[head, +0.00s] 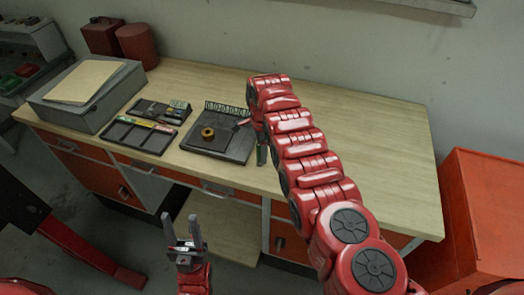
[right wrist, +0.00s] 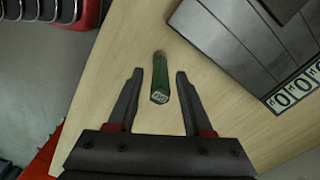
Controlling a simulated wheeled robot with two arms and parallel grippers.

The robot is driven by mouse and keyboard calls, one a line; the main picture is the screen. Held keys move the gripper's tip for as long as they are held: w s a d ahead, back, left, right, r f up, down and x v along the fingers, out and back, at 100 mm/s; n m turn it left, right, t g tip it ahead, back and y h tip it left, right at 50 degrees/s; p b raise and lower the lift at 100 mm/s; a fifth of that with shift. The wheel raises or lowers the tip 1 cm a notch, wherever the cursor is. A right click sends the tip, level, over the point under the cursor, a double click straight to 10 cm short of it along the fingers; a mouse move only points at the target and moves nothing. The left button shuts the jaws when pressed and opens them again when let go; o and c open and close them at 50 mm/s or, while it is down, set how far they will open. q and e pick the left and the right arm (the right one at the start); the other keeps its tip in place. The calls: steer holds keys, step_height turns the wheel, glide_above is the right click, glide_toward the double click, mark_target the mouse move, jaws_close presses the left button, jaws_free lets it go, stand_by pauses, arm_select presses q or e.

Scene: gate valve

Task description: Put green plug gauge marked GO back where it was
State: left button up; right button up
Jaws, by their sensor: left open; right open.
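The green plug gauge (right wrist: 159,78) is on the wooden bench top in the right wrist view, with a pale marked end face towards the camera. My right gripper (right wrist: 159,74) is open, one finger on each side of the gauge, with a visible gap to each. In the head view my right arm largely hides this spot. My left gripper (head: 180,216) is open and empty in front of the bench, below its top.
A black tray (head: 237,153) with a brass ring (head: 208,133) lies left of my right gripper, with a numbered strip (head: 228,108) behind it. A grey box (head: 100,115) stands far left. The bench's right side (head: 390,150) is clear.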

steer(key=shift+a+r, duration=0.15)
steer(key=shift+a, duration=0.1)
steer(key=shift+r+p, duration=0.25)
steer(key=shift+p, duration=0.1)
steer(key=shift+d+r, duration=0.1)
step_height(320, 180, up, 8)
steer(key=b, duration=0.3)
steer(key=shift+f, duration=0.2)
step_height(320, 180, up, 4)
steer(key=shift+f, duration=0.25)
steer(key=shift+r, duration=0.15)
steer(key=shift+r+p, duration=0.1)
steer(key=shift+p, duration=0.2)
